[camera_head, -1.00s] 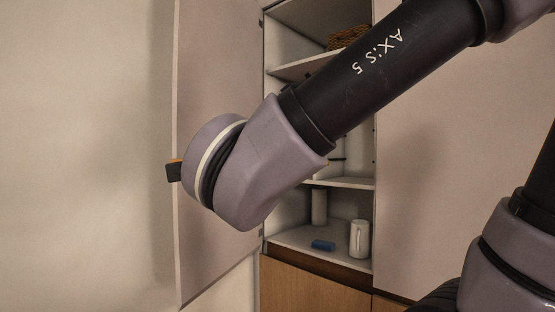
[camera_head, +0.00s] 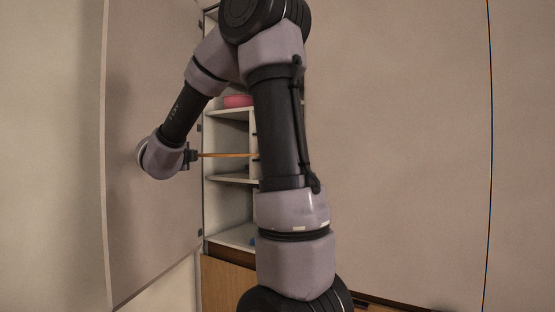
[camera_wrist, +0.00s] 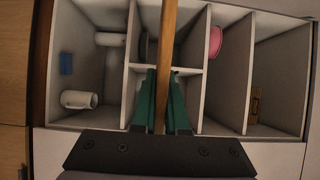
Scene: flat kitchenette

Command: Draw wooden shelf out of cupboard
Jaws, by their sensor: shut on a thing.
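The wooden shelf (camera_head: 228,155) shows in the head view as a thin orange-brown board, seen edge-on and level in the cupboard opening. In the wrist view the shelf (camera_wrist: 170,45) is a narrow brown strip between my fingers. My gripper (camera_head: 194,155) is at its left end, outside the opening; in the wrist view my gripper's green fingers (camera_wrist: 163,98) are shut on the board's front edge. The cupboard (camera_head: 229,130) has white compartments and its door (camera_head: 150,90) stands open at left. My arm hides the shelf's right part in the head view.
A pink round thing (camera_wrist: 215,42) lies in one compartment, and a wicker basket (camera_wrist: 255,105) in another. A white mug (camera_wrist: 79,99) and a blue block (camera_wrist: 66,63) are in the lowest one. A broad closed panel (camera_head: 400,150) stands at right. The open door is close to my wrist.

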